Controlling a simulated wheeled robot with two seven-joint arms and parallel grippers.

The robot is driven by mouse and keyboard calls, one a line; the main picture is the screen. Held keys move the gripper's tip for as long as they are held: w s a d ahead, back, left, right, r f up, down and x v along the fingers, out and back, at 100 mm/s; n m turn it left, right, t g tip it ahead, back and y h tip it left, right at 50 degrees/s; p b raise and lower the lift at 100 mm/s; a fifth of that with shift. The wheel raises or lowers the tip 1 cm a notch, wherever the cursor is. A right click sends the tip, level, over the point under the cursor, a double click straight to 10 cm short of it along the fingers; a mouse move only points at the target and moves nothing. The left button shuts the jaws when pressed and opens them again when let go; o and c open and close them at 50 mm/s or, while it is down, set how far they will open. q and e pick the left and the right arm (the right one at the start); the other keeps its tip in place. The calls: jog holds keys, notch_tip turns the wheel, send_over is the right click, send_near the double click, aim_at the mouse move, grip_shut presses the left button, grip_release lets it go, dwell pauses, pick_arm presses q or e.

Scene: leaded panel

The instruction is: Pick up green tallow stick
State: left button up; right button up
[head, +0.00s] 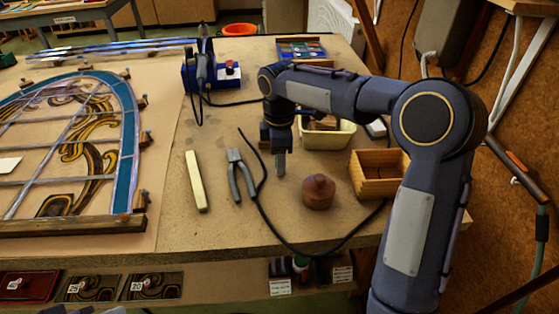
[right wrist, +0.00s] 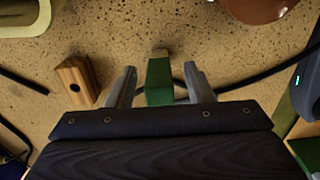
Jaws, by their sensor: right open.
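A green stick (right wrist: 159,82) with a pale tan end shows in the right wrist view, between the two fingers of my right gripper (right wrist: 161,84). The fingers are open, with a gap on each side of it. In the head view my right gripper (head: 281,162) points down over the bench, and I cannot make out the green stick there. A pale yellow stick (head: 196,181) lies on the bench to the left.
Pliers (head: 240,176) and a black cable lie left of my right gripper. A wooden block with a hole (right wrist: 76,80) is close by. The leaded panel (head: 128,150) is at left.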

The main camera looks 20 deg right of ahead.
grip_shut()
dwell(0.3)
